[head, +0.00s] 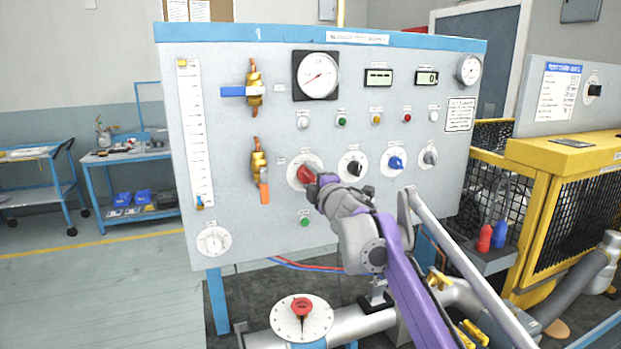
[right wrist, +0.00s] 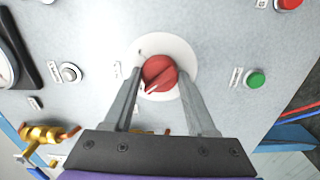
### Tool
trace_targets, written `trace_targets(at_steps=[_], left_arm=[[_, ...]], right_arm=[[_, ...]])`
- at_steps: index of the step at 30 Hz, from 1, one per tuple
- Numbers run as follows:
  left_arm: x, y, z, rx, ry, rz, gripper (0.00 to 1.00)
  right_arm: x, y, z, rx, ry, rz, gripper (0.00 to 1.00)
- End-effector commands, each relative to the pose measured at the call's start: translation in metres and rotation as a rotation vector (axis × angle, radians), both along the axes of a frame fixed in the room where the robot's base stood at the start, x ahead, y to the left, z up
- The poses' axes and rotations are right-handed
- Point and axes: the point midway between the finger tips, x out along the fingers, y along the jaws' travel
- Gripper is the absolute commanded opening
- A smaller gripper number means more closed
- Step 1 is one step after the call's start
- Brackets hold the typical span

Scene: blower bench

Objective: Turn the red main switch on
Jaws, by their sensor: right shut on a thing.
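The red main switch (head: 305,174) is a red rotary knob on a round white plate, low in the middle of the grey panel (head: 330,235). My right gripper (head: 316,186) reaches it from the lower right. In the right wrist view, the red knob (right wrist: 159,71) sits between the two grey fingers of my right gripper (right wrist: 160,78), which is shut on it. A pale mark shows on the knob's lower left in that view. The gripper hides the knob's right edge in the head view. My left gripper is not in view.
Black (head: 352,166), blue (head: 395,163) and grey (head: 430,157) knobs line up right of the switch. A brass valve with an orange handle (head: 264,188) is on its left. A green button (head: 305,222) lies below. A red-handled dial (head: 301,312) stands lower down.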

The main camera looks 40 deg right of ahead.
Motion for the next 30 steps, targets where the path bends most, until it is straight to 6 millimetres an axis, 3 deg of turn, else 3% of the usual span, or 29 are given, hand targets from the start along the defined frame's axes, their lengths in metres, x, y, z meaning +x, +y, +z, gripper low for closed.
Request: trace_targets(at_steps=[30], left_arm=[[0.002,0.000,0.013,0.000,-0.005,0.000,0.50]], right_arm=[[0.000,0.000,0.000,0.852,-0.271,0.000,0.02]])
